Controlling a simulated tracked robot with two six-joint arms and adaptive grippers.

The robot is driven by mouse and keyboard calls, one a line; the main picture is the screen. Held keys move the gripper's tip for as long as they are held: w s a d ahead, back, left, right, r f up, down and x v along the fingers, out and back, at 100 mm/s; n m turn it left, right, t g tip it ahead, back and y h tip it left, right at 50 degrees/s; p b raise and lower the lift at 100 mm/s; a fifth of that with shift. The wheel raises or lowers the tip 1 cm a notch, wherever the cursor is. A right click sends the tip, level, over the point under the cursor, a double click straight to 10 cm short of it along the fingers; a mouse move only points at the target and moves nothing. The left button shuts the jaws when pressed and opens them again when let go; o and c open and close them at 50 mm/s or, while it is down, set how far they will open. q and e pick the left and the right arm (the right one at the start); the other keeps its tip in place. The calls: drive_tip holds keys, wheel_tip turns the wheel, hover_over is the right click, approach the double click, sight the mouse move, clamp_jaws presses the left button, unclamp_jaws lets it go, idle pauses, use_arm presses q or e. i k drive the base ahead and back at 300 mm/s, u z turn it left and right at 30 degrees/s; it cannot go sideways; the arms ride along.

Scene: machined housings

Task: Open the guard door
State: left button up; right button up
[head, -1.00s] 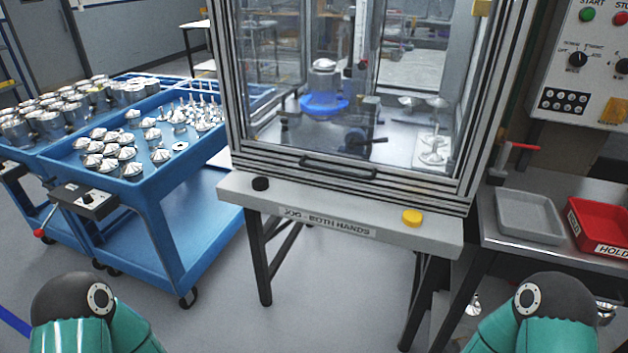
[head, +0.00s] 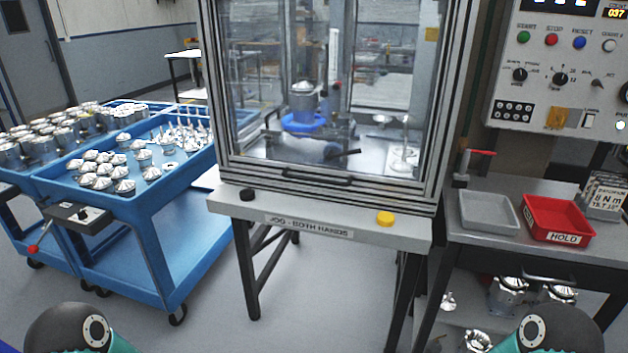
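The guard door (head: 325,165) is a clear panel in a silver profile frame at the front of the machine enclosure. It looks shut. Its dark bar handle (head: 282,176) runs along the bottom frame. Behind the clear panel stands a metal part on a blue round fixture (head: 303,122). Rounded dark joints of my two arms show at the bottom left and bottom right corners. Both grippers are out of view, and nothing of mine touches the door.
A ledge (head: 330,232) with a black and a yellow button (head: 385,218) juts out below the door. Blue carts (head: 160,235) with metal parts stand left. At right are a control panel (head: 560,65), a grey tray (head: 488,212) and a red HOLD tray (head: 556,218). Open floor lies in front.

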sight(316, 173)
drive_tip(key=z, duration=0.05)
drive_tip(key=i, duration=0.9)
drive_tip(key=u, duration=0.1)
